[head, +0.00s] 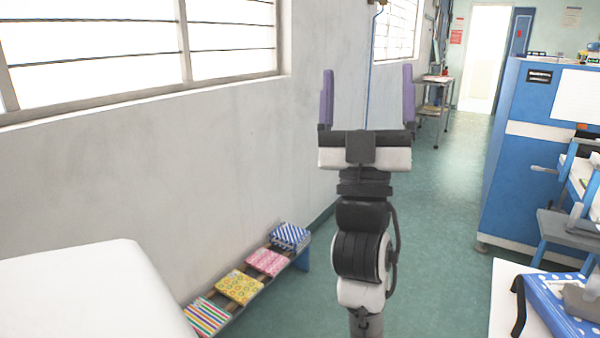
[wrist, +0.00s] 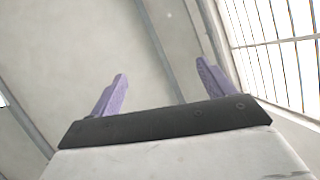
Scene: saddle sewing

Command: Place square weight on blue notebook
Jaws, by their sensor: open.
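My gripper (head: 367,85) is raised upright in the middle of the head view, with its two purple fingers wide apart and nothing between them. In the wrist view my gripper (wrist: 161,80) is also open and empty, pointing toward the ceiling. A blue item with white dots (head: 545,289), possibly the blue notebook, lies on a white surface at the lower right. A grey-brown object (head: 583,300) rests on or against it, cut off by the frame edge; I cannot tell if it is the square weight. My gripper is far from both.
A low bench (head: 301,258) by the left wall holds several patterned stacks, including a blue-and-white one (head: 289,236). A white surface (head: 90,295) fills the lower left. A tall blue cabinet (head: 530,165) stands at right. Green floor (head: 440,215) is open between.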

